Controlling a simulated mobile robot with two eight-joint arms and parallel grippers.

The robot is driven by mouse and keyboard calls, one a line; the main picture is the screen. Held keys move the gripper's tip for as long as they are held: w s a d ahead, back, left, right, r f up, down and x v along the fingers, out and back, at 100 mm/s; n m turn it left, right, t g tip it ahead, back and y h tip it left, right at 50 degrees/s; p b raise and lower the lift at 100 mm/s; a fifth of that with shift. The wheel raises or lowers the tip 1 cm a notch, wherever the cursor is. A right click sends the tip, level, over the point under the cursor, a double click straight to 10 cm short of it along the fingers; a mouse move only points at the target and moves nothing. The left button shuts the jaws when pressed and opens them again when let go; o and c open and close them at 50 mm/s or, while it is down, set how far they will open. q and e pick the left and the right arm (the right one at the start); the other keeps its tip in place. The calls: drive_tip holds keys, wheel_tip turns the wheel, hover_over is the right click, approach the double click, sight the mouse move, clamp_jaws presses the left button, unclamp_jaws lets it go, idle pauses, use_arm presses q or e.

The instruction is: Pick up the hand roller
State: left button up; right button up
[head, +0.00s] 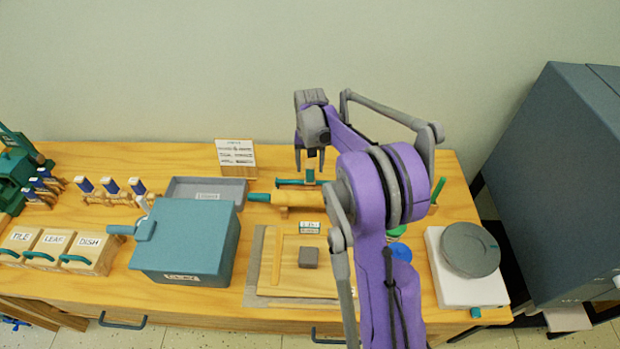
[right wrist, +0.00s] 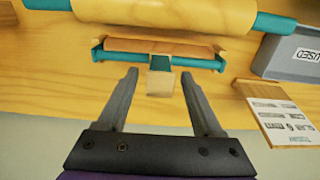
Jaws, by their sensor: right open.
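The hand roller (head: 298,183) lies on the wooden table behind the rolling pin, a teal frame with a short handle. My right gripper (head: 310,160) is open and empty, pointing down above the roller. In the right wrist view its two fingers (right wrist: 159,76) stand apart on either side of the handle in the picture; I cannot tell the height gap. My left gripper is not in view.
A rolling pin (head: 297,200) lies just in front of the roller. A small sign card (head: 236,158) and a grey tray (head: 178,187) stand to the left. A blue lidded box (head: 185,240) is nearer. A white wheel base (head: 454,282) sits at the right.

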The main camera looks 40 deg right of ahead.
clamp_jaws()
idle(0.3)
